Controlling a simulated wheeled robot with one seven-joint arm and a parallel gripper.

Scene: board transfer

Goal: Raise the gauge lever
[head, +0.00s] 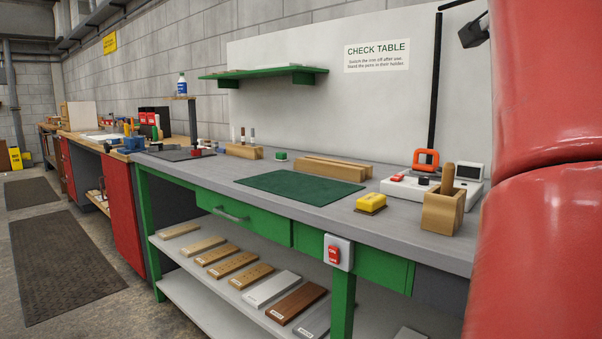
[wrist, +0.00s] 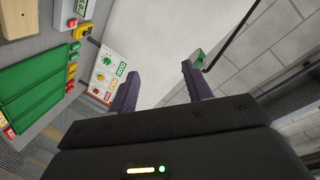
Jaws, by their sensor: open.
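In the head view a white device (head: 400,186) stands at the right of the grey bench. An orange loop-shaped handle (head: 426,160) stands upright at its back, and a small dark display (head: 468,171) is beside it. This looks like the gauge and its lever, but no label confirms it. My gripper (wrist: 160,85) shows only in the wrist view. Its two dark purple fingers are wide apart with nothing between them. The wrist view is tilted, and I cannot make out the orange handle there.
A wooden pen holder (head: 443,211) stands in front of the device, with a yellow block (head: 371,202) to its left. A green mat (head: 290,187) and wooden bars (head: 320,169) lie farther left. In the wrist view a white panel with dials (wrist: 106,72) is left of the fingers.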

